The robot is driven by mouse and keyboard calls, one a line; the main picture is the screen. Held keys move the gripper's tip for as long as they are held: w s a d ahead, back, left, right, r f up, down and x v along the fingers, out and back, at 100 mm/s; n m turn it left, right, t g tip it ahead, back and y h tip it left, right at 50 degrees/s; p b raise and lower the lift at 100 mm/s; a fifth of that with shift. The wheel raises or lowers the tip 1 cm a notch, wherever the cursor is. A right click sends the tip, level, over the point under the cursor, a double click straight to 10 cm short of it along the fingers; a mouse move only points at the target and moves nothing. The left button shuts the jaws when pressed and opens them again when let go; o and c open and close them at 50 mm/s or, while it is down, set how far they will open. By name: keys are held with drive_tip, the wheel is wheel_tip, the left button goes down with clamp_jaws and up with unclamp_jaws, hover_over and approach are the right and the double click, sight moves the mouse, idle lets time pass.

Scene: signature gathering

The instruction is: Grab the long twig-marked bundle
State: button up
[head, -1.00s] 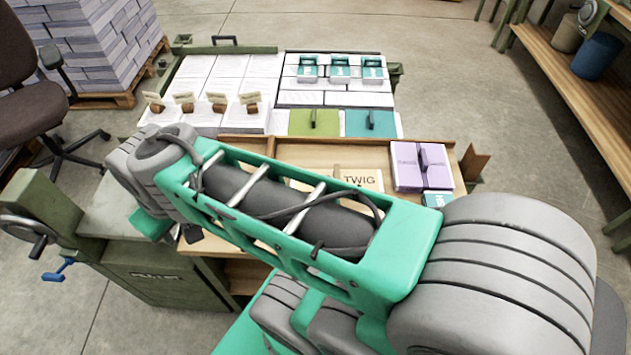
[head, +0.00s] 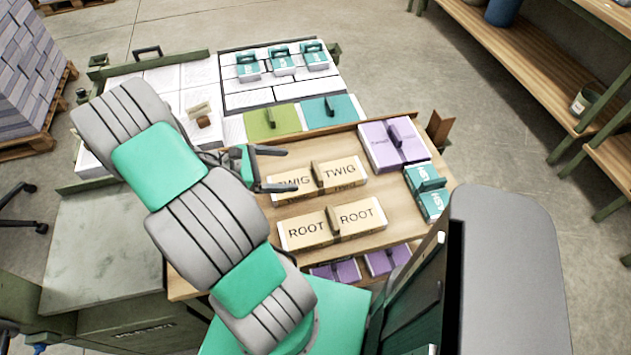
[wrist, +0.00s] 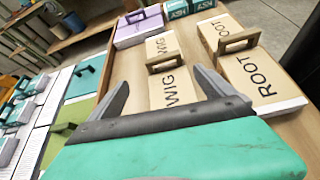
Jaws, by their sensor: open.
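The long twig-marked bundle (head: 345,178) is a tan block printed TWIG on both halves, with a dark upright handle at its middle. It lies on the wooden tray top (head: 391,235). My gripper (head: 285,168) is open and empty, with its fingers near the bundle's left end; whether they touch it is not clear. In the wrist view the bundle (wrist: 170,90) appears between and beyond my spread fingers (wrist: 160,78), handle showing. Part of its left end is hidden by the fingers in the head view.
A similar tan ROOT bundle (head: 305,232) lies parallel on the near side. A purple bundle (head: 385,153) and teal bundles (head: 426,180) sit to the right. Green (head: 272,122) and teal (head: 342,108) blocks lie beyond the tray's back rim. Bare wood separates the tan bundles.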

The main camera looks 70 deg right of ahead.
sight(316, 170)
drive_tip(key=s, duration=0.1)
drive_tip(key=s+g, duration=0.1)
drive_tip(key=s+d, duration=0.1)
drive_tip(key=shift+s+f+n, duration=0.1)
drive_tip(key=shift+f+n, duration=0.15)
drive_tip(key=shift+n, duration=0.05)
drive_tip(key=x, duration=0.7)
drive_tip(key=shift+w, duration=0.2)
drive_tip(key=c, duration=1.9)
